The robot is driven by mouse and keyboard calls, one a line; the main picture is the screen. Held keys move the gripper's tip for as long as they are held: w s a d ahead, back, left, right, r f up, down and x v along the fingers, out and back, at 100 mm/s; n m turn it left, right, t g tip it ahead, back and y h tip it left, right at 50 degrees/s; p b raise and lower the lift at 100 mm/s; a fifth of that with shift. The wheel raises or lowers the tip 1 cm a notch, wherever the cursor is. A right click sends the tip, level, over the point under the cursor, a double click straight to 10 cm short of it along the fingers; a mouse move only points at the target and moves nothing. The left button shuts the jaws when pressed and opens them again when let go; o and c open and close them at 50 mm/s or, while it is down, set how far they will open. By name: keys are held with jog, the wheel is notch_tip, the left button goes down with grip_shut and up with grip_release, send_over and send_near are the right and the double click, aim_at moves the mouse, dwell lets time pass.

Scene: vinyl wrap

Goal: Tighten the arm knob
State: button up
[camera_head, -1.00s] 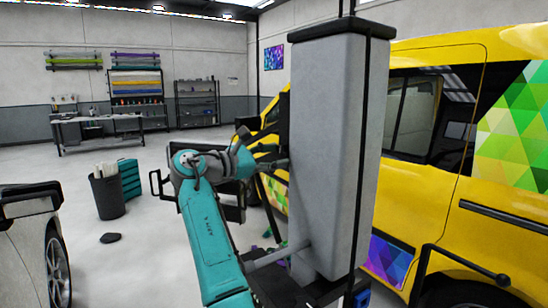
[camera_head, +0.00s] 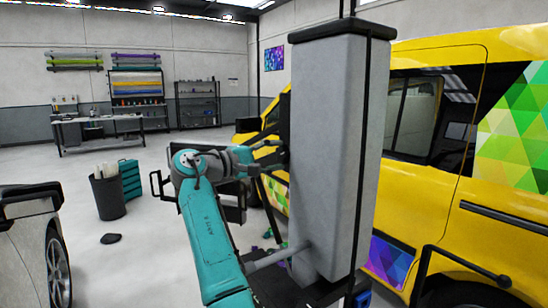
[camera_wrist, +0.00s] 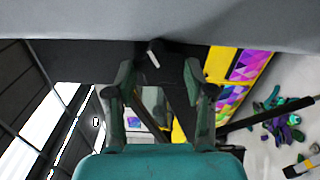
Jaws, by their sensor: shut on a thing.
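My gripper (camera_head: 279,155) is at the end of my teal arm, to the left of the grey column in the head view. One finger shows above the other there. In the wrist view my gripper (camera_wrist: 160,70) points its two dark fingers at a dark part at the top middle. A small pale bar (camera_wrist: 153,59) shows between the fingertips. The fingers stand apart and are shut on what I take to be the arm knob. The knob's own shape is too dark and small to make out.
The yellow van (camera_head: 425,190) stands to the right, close behind the column. A black bin (camera_head: 108,197) and teal drawers (camera_head: 130,178) stand on the floor at left. A light car (camera_head: 30,240) is at the near left. The floor between is mostly clear.

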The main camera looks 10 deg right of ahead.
jog(key=m, duration=0.5)
jog(key=shift+r+m, duration=0.1)
jog(key=shift+m, duration=0.3)
dwell(0.4)
jog(key=o, duration=1.1)
jog(key=shift+o, duration=0.2)
jog(key=v, duration=1.2)
jog(key=shift+s, duration=0.1)
